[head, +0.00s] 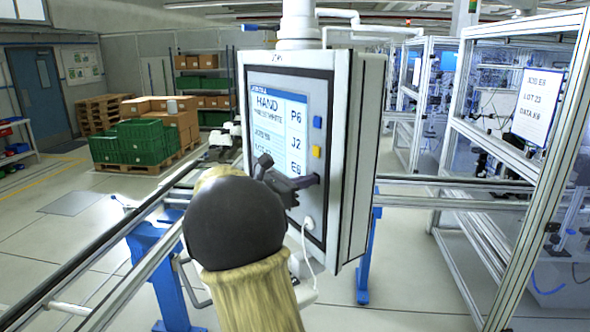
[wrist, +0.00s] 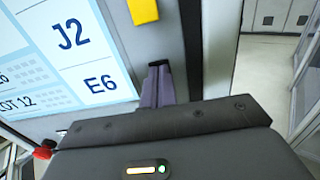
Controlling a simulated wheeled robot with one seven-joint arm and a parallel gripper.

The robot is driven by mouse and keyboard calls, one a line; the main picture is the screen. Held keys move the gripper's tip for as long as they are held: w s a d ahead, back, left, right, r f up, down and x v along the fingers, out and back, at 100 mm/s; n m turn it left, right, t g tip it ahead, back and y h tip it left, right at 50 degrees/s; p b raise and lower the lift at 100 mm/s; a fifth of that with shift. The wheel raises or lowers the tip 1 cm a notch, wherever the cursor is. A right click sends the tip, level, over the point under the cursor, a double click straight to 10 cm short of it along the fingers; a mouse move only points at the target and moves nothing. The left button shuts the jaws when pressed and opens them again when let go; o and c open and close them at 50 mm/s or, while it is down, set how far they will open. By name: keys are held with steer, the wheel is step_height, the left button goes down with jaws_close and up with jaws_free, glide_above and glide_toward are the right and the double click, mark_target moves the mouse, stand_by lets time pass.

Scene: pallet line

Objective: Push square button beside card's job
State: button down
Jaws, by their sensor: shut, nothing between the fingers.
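The card (head: 538,107) on the glazed cabinet at the right reads JOB E6, LOT 23, DATA K8. The panel's screen (head: 270,115) shows P6, J2 and E6 in a column down its right side. A blue square button (head: 317,122) is beside P6 and a yellow one (head: 316,152) is beside J2; the yellow one also shows in the wrist view (wrist: 143,11). My gripper (head: 314,181) is shut and empty, its fingertips (wrist: 158,68) at the panel face beside E6.
The panel housing (head: 365,150) hangs from a column, with a white plug and cable (head: 308,223) low on its face. Rails (head: 150,260) run at the left. Glazed cabinets stand at the right. Green crates (head: 130,140) and cartons on a pallet are farther back.

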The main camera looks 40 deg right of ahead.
steer(key=shift+w+a, duration=0.15)
steer(key=shift+a, duration=1.05)
steer(key=shift+w+a, duration=0.15)
steer(key=shift+a, duration=1.05)
steer(key=s+a+f+m+t+y+b, duration=0.1)
steer(key=s+a+f+m+y, duration=0.2)
steer(key=f, duration=0.4)
steer(key=s+a+f+y, duration=0.1)
steer(key=a+f+y, duration=0.25)
steer(key=f, duration=0.35)
steer(key=s+a+f+m+t+y+b, duration=0.1)
steer(key=s+a+f+m+y, duration=0.15)
steer(key=a+f, duration=0.35)
steer(key=s+a+f+m+t+y+b, duration=0.1)
steer(key=s+a+f+m+y, duration=0.2)
steer(key=a, duration=0.5)
steer(key=s+a+f+m+t+y+b, duration=0.1)
steer(key=s+a+f+m+t+y, duration=0.1)
steer(key=a+f+m+y, duration=0.3)
steer(key=s+a+f+m, duration=0.1)
steer(key=a+f+m, duration=0.2)
steer(key=a, duration=0.1)
steer(key=shift+f+y, duration=0.25)
steer(key=shift+y, duration=0.15)
